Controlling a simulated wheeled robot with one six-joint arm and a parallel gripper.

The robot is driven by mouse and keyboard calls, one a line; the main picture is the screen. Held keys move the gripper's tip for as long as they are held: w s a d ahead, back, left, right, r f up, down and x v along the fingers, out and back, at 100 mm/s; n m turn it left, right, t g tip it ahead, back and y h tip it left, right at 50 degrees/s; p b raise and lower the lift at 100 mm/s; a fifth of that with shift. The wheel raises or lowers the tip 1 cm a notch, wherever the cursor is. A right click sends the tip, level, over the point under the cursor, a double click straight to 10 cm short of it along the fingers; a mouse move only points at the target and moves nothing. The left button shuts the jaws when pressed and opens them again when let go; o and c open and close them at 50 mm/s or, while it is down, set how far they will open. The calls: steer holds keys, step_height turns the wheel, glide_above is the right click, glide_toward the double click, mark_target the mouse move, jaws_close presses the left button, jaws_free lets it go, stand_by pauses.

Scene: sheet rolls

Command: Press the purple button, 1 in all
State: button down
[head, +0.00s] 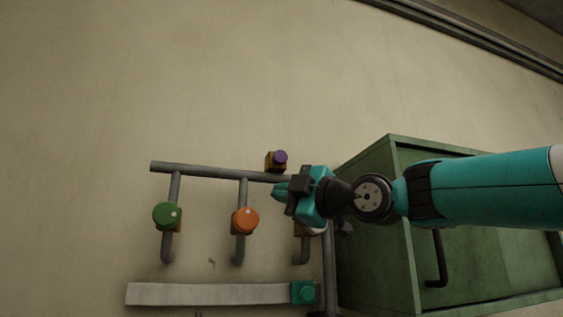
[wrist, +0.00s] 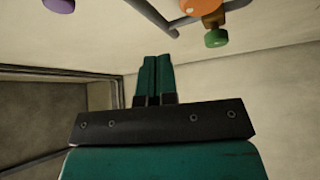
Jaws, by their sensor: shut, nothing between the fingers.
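The purple button (head: 280,157) sits on a brown box fixed above the grey pipe in the head view. Part of a purple round shape, which looks like this button, shows at the top left edge of the wrist view (wrist: 60,5). My gripper (head: 281,190) is just below the button in the head view, over the right end of the pipe, and apart from the button in the picture. In the wrist view its two teal fingers (wrist: 153,78) are together and empty. How far the fingertips are from the wall cannot be told.
A green knob (head: 166,215) and an orange knob (head: 245,220) sit on pipes left of my gripper. Another knob is mostly hidden behind it. A teal block (head: 303,292) ends a pale strip below. A green cabinet (head: 365,220) stands at right. The wall above is bare.

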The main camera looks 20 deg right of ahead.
mark_target(284, 153)
step_height(284, 153, up, 12)
steer(key=s+d+n+t+y+p, duration=0.1)
steer(key=s+d+n+t+y, duration=0.1)
steer(key=n, duration=0.3)
steer(key=shift+d+t+y, duration=0.3)
steer(key=shift+d+t, duration=0.05)
steer(key=shift+t, duration=0.25)
steer(key=shift+w, duration=0.1)
steer(key=w+p, duration=0.5)
steer(key=w, duration=0.3)
steer(key=shift+w, duration=0.4)
steer(key=shift+w+f, duration=0.1)
stand_by(0.7)
steer(key=shift+w, duration=0.3)
